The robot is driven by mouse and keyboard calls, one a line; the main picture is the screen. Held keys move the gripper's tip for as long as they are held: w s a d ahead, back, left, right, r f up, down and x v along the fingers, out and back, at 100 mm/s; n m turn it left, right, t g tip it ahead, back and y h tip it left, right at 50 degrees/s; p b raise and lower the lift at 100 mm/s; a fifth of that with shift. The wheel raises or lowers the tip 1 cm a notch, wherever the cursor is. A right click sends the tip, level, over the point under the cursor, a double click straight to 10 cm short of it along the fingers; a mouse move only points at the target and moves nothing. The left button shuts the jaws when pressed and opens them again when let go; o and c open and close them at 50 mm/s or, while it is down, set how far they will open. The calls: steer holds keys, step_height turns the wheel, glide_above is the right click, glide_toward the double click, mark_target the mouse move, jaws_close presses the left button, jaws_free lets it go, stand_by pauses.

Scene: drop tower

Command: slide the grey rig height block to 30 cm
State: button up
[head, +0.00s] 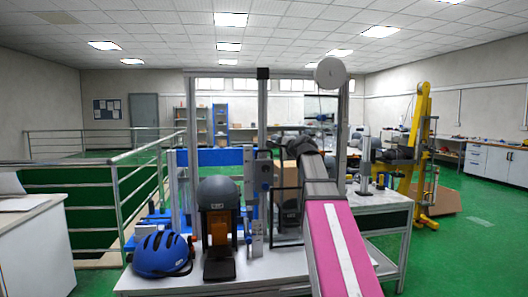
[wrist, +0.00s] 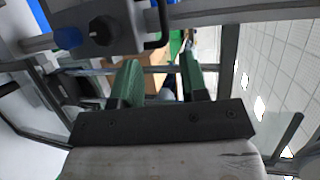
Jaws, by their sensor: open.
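The rig is a tall metal frame (head: 191,110) on a bench. A grey block with a dark round knob (head: 264,178) sits on its upright, just left of my arm; it looks like the height block. In the wrist view a grey block with a black knob (wrist: 103,31), a blue knob (wrist: 67,38) and a black handle (wrist: 163,22) are at the upper left. My gripper (wrist: 161,82) is open, its two green fingers apart with nothing held between them. It is apart from the block. In the head view my arm mostly hides the gripper. No scale reading is legible.
A grey helmeted headform (head: 219,200) stands on the bench (head: 170,285) in front of the rig. A blue helmet (head: 162,254) lies to its left. A cardboard box (head: 289,172) is behind the rig. A yellow stand (head: 420,150) is at right, and railings (head: 115,190) at left.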

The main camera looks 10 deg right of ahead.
mark_target(264, 150)
steer(key=x, duration=1)
steer(key=shift+w+a+r, duration=0.1)
steer(key=shift+w+r, duration=0.05)
steer(key=shift+w, duration=0.3)
jaws_close()
